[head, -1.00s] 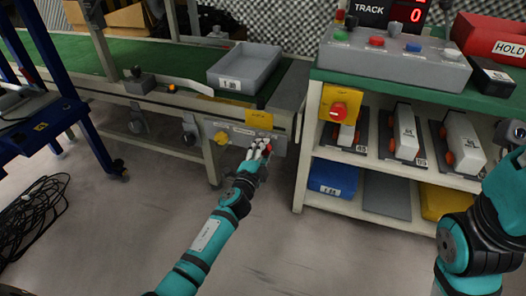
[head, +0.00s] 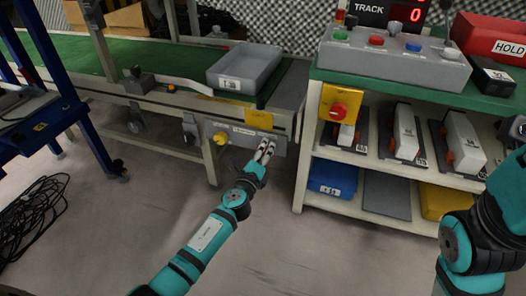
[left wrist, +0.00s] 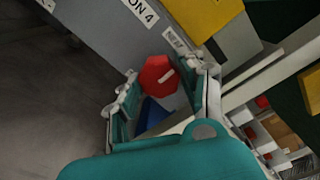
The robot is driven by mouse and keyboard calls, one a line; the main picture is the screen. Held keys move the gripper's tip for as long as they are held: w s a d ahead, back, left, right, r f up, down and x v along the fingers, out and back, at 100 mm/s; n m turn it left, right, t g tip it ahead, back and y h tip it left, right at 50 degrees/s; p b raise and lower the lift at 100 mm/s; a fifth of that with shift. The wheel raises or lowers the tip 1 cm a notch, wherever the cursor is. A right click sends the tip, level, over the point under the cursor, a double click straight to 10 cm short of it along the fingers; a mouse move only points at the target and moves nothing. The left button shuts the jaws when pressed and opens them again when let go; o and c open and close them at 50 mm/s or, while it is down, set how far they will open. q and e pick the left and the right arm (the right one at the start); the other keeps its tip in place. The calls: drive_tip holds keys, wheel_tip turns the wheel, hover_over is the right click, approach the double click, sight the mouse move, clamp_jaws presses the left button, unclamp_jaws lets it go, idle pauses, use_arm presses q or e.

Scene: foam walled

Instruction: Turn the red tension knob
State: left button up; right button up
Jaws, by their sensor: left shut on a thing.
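The red tension knob (left wrist: 158,75) sits on a grey panel under the conveyor's end. It has a white pointer mark. In the left wrist view it lies between the two fingers of my left gripper (left wrist: 162,98), which is shut on it. In the head view my left gripper (head: 265,152) reaches up to the panel (head: 238,131) and mostly hides the knob. My right arm is at the right edge of the head view; its fingers cannot be made out clearly.
A yellow knob (head: 221,138) is on the same panel, to the left. A grey bin (head: 243,68) stands on the green conveyor above. A shelf bench (head: 300,150) stands close on the right, with a red knob on a yellow plate (head: 340,103). The floor below is clear.

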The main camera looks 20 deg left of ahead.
use_arm(q)
drive_tip(key=shift+f+m, duration=0.1)
drive_tip(key=shift+m, duration=0.4)
drive_tip(key=o, duration=1.2)
drive_tip(key=s, duration=1.2)
